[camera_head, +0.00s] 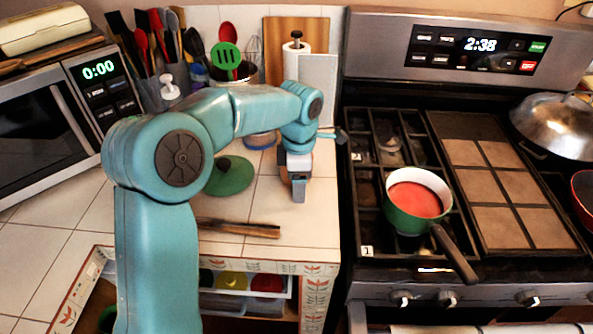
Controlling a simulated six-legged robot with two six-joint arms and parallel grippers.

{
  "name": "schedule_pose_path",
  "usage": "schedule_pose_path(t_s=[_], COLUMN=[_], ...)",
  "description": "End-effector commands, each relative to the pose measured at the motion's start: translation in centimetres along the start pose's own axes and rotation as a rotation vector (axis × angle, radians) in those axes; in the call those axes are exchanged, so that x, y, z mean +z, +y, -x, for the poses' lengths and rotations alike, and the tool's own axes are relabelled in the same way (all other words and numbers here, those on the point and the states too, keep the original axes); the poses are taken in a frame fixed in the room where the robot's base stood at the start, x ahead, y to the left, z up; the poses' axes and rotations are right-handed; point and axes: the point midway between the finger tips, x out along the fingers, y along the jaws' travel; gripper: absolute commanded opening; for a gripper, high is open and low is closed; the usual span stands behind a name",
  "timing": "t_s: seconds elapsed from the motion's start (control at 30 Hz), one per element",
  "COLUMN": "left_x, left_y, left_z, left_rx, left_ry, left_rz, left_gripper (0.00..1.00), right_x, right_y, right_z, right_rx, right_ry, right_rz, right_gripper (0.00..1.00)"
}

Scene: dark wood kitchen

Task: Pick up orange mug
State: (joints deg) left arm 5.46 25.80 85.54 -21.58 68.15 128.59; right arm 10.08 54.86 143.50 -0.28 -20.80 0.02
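I cannot make out an orange mug clearly. A small orange-brown patch (284,174) shows beside and partly behind my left gripper (299,190), and I cannot tell whether it is part of a mug. My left arm comes up from the lower left and bends over the counter. Its gripper points down at the tiled counter, left of the stove. Its fingers overlap from this angle, so their opening and any hold are hidden. My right gripper is not in view.
A green pot (389,214) with orange-red contents stands on the stove, its handle toward the front. A green lid (231,176) and a wooden-handled utensil (238,228) lie on the counter. A microwave (50,125) stands left; a paper towel roll (295,62) stands behind.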

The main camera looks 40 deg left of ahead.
Motion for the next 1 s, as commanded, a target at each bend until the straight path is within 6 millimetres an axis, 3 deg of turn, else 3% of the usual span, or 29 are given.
schedule_pose_path(t_s=[0.23, 0.43, 1.0], left_x=[0.0, 0.0, 0.0], left_y=[0.0, 0.0, 0.1], left_z=[-0.2, -0.1, 1.1], left_rx=[0.000, 0.000, 0.002], left_ry=[0.000, 0.000, -0.001], left_rz=[0.000, 0.000, 0.000], left_gripper=[0.69, 0.04, 0.03], right_x=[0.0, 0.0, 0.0], right_y=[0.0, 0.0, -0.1], right_z=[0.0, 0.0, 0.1], right_rx=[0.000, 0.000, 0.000], right_ry=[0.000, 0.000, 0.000], right_rz=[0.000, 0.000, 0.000], right_gripper=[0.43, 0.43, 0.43])
